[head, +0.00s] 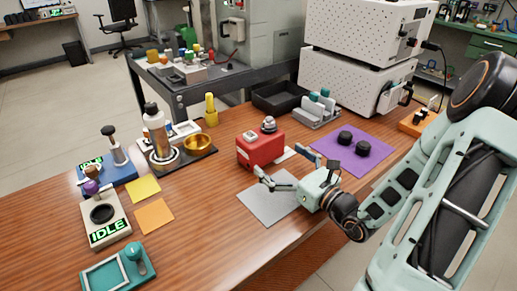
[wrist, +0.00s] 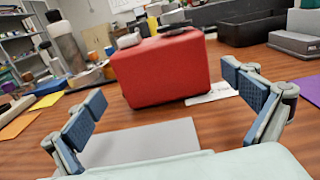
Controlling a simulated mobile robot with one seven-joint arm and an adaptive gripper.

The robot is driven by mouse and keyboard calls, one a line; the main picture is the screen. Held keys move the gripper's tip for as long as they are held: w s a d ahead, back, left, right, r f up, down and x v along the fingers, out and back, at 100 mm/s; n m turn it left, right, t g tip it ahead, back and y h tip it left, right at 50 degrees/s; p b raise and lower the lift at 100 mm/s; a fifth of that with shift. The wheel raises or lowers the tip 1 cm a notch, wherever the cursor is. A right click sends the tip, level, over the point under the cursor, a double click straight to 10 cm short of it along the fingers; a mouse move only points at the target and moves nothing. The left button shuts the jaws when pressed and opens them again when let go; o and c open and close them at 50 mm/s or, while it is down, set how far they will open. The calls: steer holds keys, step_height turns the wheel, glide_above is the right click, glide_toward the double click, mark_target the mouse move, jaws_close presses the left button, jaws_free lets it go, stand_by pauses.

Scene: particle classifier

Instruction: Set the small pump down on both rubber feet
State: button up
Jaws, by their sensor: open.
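The small pump is a red box (head: 260,149) with a grey knob and a pale fitting on top. It stands on the wooden table just behind a grey mat (head: 268,205). Two black rubber feet (head: 345,138) (head: 362,148) sit apart on a purple mat (head: 352,150) to its right. My gripper (head: 295,172) is open and empty over the grey mat, facing the pump. In the wrist view the pump (wrist: 162,68) stands ahead, between and beyond the spread fingers (wrist: 165,105), not touched. The pump's underside is hidden.
A white label (wrist: 212,92) lies by the pump's base. A grey rack (head: 317,112) and black tray (head: 280,97) stand behind. A brass bowl (head: 200,144), bottle and yellow and orange notes are at left. White perforated machines rise at back right. The front middle of the table is clear.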

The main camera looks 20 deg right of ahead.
mark_target(261, 143)
steer(key=b+x, duration=0.2)
steer(key=x, duration=0.6)
steer(key=shift+w+r, duration=0.1)
steer(key=shift+r, duration=0.05)
